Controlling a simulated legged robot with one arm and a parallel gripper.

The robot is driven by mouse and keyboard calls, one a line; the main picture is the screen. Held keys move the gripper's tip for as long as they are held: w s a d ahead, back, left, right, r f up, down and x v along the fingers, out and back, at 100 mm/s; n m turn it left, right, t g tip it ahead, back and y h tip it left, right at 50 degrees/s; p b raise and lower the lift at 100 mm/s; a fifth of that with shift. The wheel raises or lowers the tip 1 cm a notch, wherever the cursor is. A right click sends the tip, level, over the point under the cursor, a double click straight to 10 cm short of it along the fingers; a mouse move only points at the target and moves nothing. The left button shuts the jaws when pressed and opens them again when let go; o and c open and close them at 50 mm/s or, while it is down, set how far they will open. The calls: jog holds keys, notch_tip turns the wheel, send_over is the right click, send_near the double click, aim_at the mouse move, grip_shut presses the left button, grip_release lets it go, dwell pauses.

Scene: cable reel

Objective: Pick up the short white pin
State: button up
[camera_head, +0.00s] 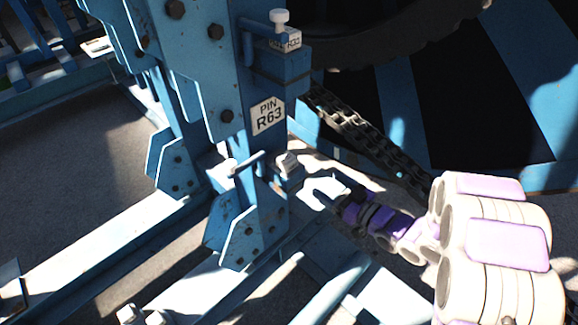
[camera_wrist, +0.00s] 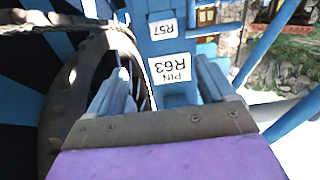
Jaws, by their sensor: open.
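A short white pin with a round head (camera_head: 279,17) stands upright in the top of a blue block (camera_head: 283,62) on the blue post. My gripper (camera_head: 322,190) is at the lower middle of the head view, below and right of the block and apart from the pin. In the wrist view my gripper (camera_wrist: 163,85) is open, its two fingers spread with nothing held between them. I cannot make out the pin in the wrist view.
The blue post carries a "PIN R63" plate (camera_head: 268,116), also seen in the wrist view (camera_wrist: 170,70). A pale knob (camera_head: 287,163) sticks out near my gripper. A chain (camera_head: 365,135) and the large reel (camera_head: 460,90) lie to the right. Blue beams cross below.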

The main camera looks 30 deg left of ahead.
send_near(294, 162)
jog(key=x, duration=0.3)
jog(key=b+x, duration=0.1)
jog(key=x, duration=0.2)
jog(key=b+x, duration=0.1)
jog(key=x, duration=0.2)
jog(key=shift+a+f, duration=0.3)
jog(key=shift+a, duration=0.1)
jog(key=shift+d+r+b, duration=0.15)
jog(key=shift+r+b, duration=0.2)
jog(key=shift+b, duration=0.05)
jog(key=shift+w+r, duration=0.1)
jog(key=shift+w, duration=0.05)
jog(key=a, duration=0.2)
jog(key=a+f, duration=0.1)
jog(key=a, duration=0.1)
jog(key=shift+w+a, duration=0.15)
jog(key=shift+a, duration=0.1)
jog(key=shift+c, duration=0.5)
jog(key=d, duration=0.1)
jog(key=d+r, duration=0.1)
jog(key=shift+d, duration=0.25)
jog(key=c, duration=0.6)
jog(key=shift+a+f, duration=0.2)
jog(key=shift+a, duration=0.3)
jog(key=c, duration=0.4)
jog(key=shift+f, duration=0.1)
jog(key=c, duration=0.3)
